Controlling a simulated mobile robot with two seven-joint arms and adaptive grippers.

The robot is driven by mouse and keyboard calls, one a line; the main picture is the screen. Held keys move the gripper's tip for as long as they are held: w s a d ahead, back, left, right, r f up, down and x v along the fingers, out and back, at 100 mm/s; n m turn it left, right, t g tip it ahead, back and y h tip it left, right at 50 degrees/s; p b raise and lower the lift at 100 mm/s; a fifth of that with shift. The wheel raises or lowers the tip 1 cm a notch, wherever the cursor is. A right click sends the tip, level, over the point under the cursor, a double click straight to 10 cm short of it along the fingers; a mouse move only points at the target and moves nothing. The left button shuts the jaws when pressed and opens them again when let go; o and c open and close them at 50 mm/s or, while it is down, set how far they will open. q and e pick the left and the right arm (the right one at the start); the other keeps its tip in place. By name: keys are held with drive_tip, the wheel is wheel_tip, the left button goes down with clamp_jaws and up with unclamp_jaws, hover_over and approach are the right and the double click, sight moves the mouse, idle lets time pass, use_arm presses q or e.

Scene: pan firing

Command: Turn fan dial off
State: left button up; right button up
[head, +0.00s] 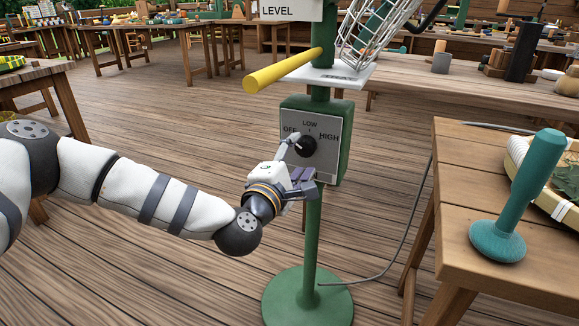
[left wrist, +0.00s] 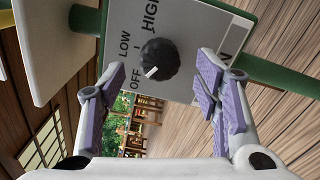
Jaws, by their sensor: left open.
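The black fan dial (head: 306,146) sits on a grey panel (head: 325,165) on a green control box, with OFF at its left, LOW above and HIGH at its right. In the left wrist view the dial (left wrist: 158,57) shows a white mark pointing roughly to the OFF side. My left gripper (head: 303,163) is open in front of the panel. In the left wrist view its purple-padded fingers (left wrist: 160,80) stand apart, one on each side of the dial's line, with no clear contact. My right gripper is not in view.
A green post on a round base (head: 300,297) carries the box, a yellow bar (head: 285,71) and a white tray. A cable runs from the base. A wooden table (head: 450,200) with a teal tool (head: 520,200) stands at the right. Open plank floor lies at the left.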

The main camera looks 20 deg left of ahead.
use_arm(q)
drive_tip(key=s, duration=0.8)
drive_tip(key=shift+a, duration=0.15)
